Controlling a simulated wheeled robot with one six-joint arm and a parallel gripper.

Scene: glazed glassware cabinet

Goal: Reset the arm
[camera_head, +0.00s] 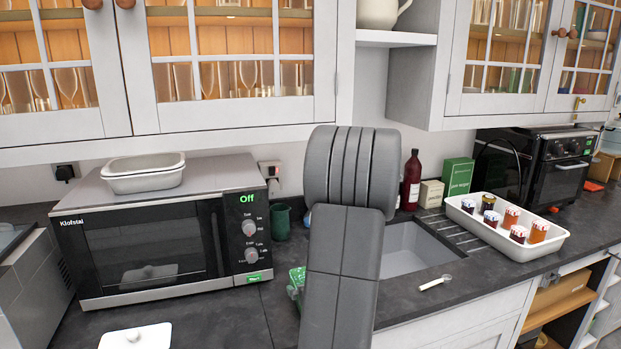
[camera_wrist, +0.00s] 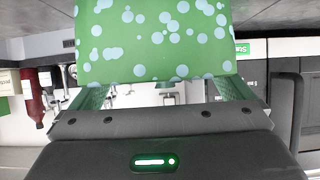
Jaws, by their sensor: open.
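My gripper (camera_wrist: 163,95) shows at the bottom of the wrist view, with its two greenish fingers set wide apart. A green panel with pale blue dots (camera_wrist: 152,40) fills the space in front of it and hides the fingertips. I cannot tell what this panel belongs to or whether it touches the fingers. In the head view my grey arm stands bent in the middle, in front of the sink. The gripper is mostly hidden behind it there. A small green patch (camera_head: 296,284) shows at the arm's left side, and I cannot tell what it is.
A microwave (camera_head: 150,240) with white dishes (camera_head: 144,178) on top stands left of my arm. A white tray (camera_head: 550,245) of jars, a red bottle (camera_head: 411,182) and a green box (camera_head: 458,177) are to the right. Glazed cabinets (camera_head: 230,115) hang above. A white spoon (camera_head: 434,283) lies near the sink.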

